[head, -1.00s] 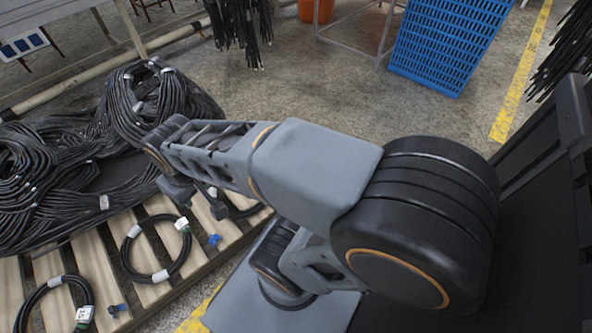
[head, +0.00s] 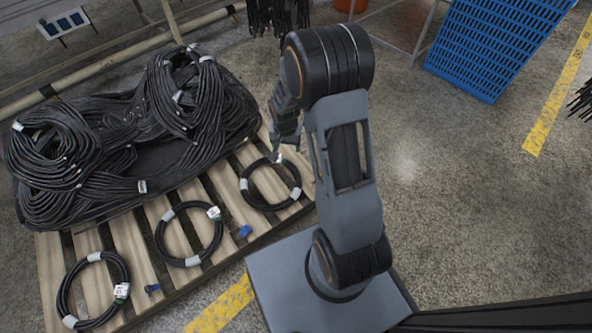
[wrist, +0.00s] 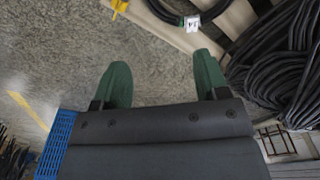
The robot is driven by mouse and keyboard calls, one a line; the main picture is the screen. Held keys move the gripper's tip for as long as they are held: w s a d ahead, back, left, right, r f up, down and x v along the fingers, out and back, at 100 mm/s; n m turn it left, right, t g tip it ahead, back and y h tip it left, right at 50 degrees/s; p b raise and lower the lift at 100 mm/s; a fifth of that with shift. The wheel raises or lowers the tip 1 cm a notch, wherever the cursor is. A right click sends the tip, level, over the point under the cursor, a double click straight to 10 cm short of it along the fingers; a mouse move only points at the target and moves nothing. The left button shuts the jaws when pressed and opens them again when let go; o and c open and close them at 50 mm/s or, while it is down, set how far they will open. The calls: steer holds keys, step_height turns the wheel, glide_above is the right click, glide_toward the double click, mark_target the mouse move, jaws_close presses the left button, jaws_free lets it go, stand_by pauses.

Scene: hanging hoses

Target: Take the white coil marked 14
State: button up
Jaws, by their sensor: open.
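Three black coils with white bands and white tags lie on the pallet in the head view: left (head: 66,300), middle (head: 160,238) and right (head: 246,194). None looks white apart from its bands and tag. In the wrist view, part of a black coil (wrist: 160,10) shows at the top edge, with a white tag (wrist: 192,22) that seems to read 14. It looks like the right coil. The other tags are too small to read. My gripper (wrist: 163,76) is open and empty, its green fingers apart over bare floor.
A large heap of black hoses (head: 130,130) lies on the back of the wooden pallet (head: 50,250). Blue fittings (head: 245,231) lie between the coils. A blue crate (head: 490,45) stands at the back right. Hoses hang at the top.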

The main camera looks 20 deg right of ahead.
step_height(320, 180, down, 8)
steer(key=d+m+p, duration=0.1)
steer(key=m, duration=0.1)
steer(key=m+g+p, duration=0.1)
steer(key=m, duration=0.1)
glide_toward(296, 189)
steer(key=f+b, duration=0.2)
steer(key=f, duration=0.3)
steer(key=f+b, duration=0.3)
steer(key=f, duration=0.3)
steer(key=shift+s+d, duration=0.2)
steer(key=shift+s, duration=0.05)
jaws_close()
steer(key=c, duration=0.7)
jaws_free()
jaws_close()
steer(key=shift+w+r, duration=0.1)
